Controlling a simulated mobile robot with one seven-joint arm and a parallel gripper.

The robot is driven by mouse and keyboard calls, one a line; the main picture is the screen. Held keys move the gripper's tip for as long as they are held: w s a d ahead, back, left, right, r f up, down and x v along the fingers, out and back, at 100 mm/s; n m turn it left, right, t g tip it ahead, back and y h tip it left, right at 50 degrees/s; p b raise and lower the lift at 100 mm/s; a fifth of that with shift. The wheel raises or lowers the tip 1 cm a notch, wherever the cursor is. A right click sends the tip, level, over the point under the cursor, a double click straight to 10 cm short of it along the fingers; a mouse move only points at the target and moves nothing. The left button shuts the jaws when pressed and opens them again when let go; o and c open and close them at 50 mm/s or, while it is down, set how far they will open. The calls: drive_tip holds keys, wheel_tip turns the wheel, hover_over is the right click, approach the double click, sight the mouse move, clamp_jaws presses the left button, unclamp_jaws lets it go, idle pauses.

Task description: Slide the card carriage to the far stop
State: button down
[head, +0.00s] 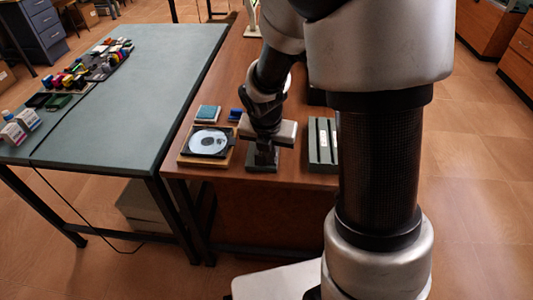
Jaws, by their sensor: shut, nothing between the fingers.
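My gripper (263,153) points down over the front edge of the wooden table (222,120), its pale hand above and its dark fingers shut and empty. Directly below the fingers is a small grey-green block (255,168), mostly hidden by the gripper. I cannot tell whether the fingers touch it. To the right stands a grey-green slotted unit (323,150) with pale upright strips, partly hidden by my arm. I cannot make out for certain which part is the card carriage, or its far stop.
Left of my gripper, a disc in a black case (208,142) sits on a wooden board. Behind it are a teal-topped box (207,113) and a small blue object (235,114). A green-topped table (130,100) on the left holds several small items. My arm blocks the right side.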

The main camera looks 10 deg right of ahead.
drive_tip(key=shift+w+d, duration=0.1)
drive_tip(key=shift+w, duration=0.1)
drive_tip(key=shift+w+d+r+p, duration=0.1)
drive_tip(key=shift+w+p, duration=0.15)
drive_tip(key=shift+p, duration=0.05)
drive_tip(key=w+d+p, duration=0.1)
drive_tip(key=w+p, duration=0.1)
drive_tip(key=w, duration=0.2)
drive_tip(key=w+d+p, duration=0.1)
drive_tip(key=w+p, duration=0.1)
drive_tip(key=w, duration=0.2)
drive_tip(key=w+d+p, duration=0.2)
drive_tip(key=w, duration=0.2)
